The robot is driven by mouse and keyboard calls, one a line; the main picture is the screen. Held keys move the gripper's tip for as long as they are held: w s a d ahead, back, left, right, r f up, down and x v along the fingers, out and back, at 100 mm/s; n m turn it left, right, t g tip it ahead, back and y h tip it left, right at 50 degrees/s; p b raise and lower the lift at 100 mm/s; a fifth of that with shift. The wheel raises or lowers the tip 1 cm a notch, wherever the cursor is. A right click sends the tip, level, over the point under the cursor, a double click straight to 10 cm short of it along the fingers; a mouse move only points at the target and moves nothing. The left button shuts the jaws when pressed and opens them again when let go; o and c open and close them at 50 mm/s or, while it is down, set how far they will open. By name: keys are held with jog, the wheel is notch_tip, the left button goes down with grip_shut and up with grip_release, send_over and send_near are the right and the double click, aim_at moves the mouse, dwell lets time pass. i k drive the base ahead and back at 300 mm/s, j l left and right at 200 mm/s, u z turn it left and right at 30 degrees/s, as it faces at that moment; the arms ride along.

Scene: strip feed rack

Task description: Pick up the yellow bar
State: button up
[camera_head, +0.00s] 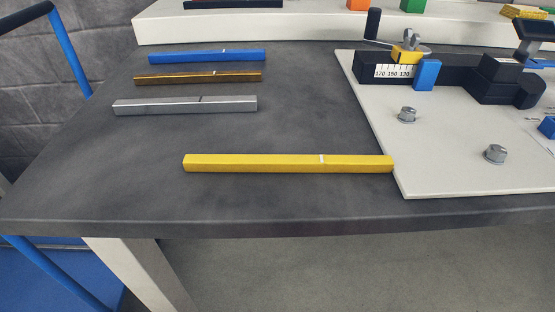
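The yellow bar (255,163) lies flat on the dark grey table, nearest the front edge, running left to right. It has a small white mark (321,159) right of its middle. Its right end meets the left edge of the pale plate in the picture; I cannot tell whether it touches the plate. Nothing covers the bar. My gripper is not in view.
Silver (185,105), brown (197,77) and blue (206,57) bars lie behind it at left. The pale plate (445,170) carries bolts and a black fixture (440,68) with a scale. A white raised ledge (250,30) runs along the back. The table's front left is clear.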

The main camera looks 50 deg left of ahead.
aim_at(192, 162)
jog(key=k+u, duration=0.1)
jog(key=u, duration=1.9)
jog(key=z, duration=1.25)
jog(key=j+u, duration=0.15)
jog(key=u, duration=0.2)
jog(key=k+j+u, duration=0.1)
jog(key=u, duration=0.25)
jog(key=j+u, duration=0.35)
jog(key=l+u, duration=0.2)
jog(key=u, duration=0.2)
jog(key=k+l+u, duration=0.1)
jog(key=u, duration=0.25)
jog(key=k+l+u, duration=0.1)
jog(key=u, duration=0.3)
jog(key=k+l+u, duration=0.15)
jog(key=u, duration=0.2)
jog(key=k+l, duration=0.1)
jog(key=l, duration=0.15)
jog(key=k+l, duration=0.1)
jog(key=l, duration=0.15)
